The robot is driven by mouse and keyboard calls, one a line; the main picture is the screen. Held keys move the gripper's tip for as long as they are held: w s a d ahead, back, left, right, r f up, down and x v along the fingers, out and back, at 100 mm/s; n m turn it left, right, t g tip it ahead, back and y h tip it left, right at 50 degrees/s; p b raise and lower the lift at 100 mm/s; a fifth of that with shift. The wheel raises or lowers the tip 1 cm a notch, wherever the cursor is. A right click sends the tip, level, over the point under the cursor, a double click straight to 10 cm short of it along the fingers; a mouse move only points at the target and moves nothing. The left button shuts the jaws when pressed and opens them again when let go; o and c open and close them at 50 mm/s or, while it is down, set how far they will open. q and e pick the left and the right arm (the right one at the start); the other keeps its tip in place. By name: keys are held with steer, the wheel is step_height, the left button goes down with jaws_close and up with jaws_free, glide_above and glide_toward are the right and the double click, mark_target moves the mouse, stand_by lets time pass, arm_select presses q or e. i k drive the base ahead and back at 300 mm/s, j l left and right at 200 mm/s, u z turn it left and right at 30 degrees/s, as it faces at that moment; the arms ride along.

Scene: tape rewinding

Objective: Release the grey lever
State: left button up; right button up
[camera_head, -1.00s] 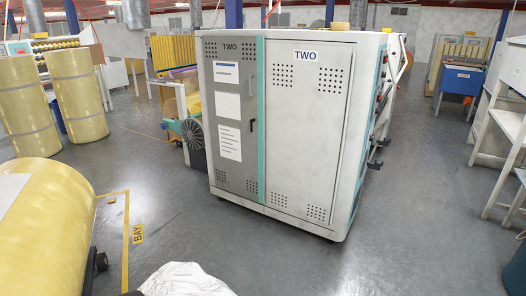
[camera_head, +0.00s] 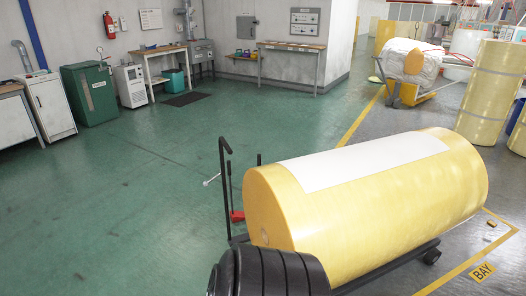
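A cart (camera_head: 432,254) with a dark frame stands in the lower middle and carries a big yellow roll (camera_head: 370,215) with a white sheet on top. At its left end is a black upright handle (camera_head: 224,185). A thin light-grey rod (camera_head: 211,180) sticks out leftward by this handle, and a small red part (camera_head: 237,216) sits low beside it. I cannot tell whether the rod is the grey lever. Neither of my grippers is in view.
A wide green floor (camera_head: 120,190) lies clear to the left. Green and white cabinets (camera_head: 90,93) and workbenches (camera_head: 290,50) line the walls. Standing yellow rolls (camera_head: 490,90) are at right. A yellow floor line and BAY mark (camera_head: 482,272) lie front right.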

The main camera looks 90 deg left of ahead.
mark_target(205, 183)
steer(key=u, duration=3.3)
steer(key=i+j+z, duration=0.1)
steer(key=i, duration=0.45)
steer(key=i+j, duration=0.15)
steer(key=i, duration=0.45)
steer(key=i+j+z, duration=0.15)
steer(key=i, duration=0.4)
steer(key=i+j, duration=0.2)
steer(key=i, duration=0.35)
steer(key=i+l+z, duration=0.05)
